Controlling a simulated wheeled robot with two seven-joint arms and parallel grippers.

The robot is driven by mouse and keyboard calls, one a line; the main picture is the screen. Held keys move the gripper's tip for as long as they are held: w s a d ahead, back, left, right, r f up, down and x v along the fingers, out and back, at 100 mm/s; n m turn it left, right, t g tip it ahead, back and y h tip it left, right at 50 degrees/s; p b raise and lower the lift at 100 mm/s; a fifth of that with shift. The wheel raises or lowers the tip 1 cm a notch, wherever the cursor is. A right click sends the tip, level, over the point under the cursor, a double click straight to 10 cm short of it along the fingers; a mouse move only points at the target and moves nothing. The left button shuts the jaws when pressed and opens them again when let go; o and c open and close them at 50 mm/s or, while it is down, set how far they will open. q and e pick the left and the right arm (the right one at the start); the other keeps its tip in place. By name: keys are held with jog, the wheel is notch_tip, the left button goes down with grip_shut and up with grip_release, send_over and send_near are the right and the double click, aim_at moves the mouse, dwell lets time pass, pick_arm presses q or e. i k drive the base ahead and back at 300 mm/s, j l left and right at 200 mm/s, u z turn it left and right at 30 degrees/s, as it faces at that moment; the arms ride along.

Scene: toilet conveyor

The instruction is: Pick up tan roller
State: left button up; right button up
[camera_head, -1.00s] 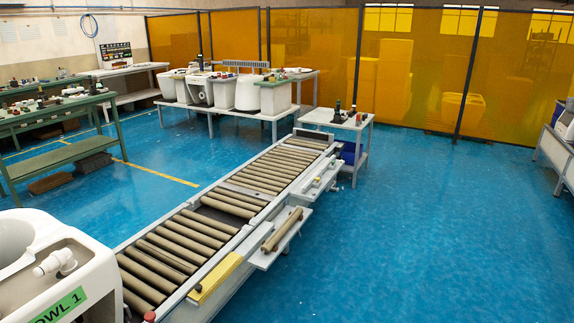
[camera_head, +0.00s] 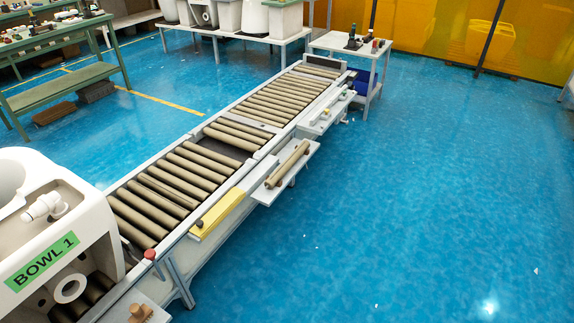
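A loose tan roller (camera_head: 287,164) lies on a small grey side shelf (camera_head: 273,189) on the right side of the conveyor. It lies along the shelf, roughly parallel to the conveyor's side rail. More tan rollers (camera_head: 181,173) are set crosswise in the conveyor (camera_head: 168,240) bed. There is a dark gap (camera_head: 225,148) in the row of rollers, beside that shelf. Neither of my grippers shows in the head view.
A white toilet bowl labelled BOWL 1 (camera_head: 70,215) sits on the near end of the conveyor. A yellow strip (camera_head: 217,213) and a red button (camera_head: 150,254) are on the near right rail. A small table (camera_head: 348,42) stands at the far end. Blue floor (camera_head: 420,200) is clear to the right.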

aim_at(271, 181)
jog(key=u, duration=0.45)
jog(key=i+l+u, duration=0.6)
jog(key=i+l, duration=0.25)
jog(key=i+l+u, duration=0.15)
jog(key=l, duration=0.25)
jog(key=i+l, duration=0.3)
jog(key=l+u, duration=0.05)
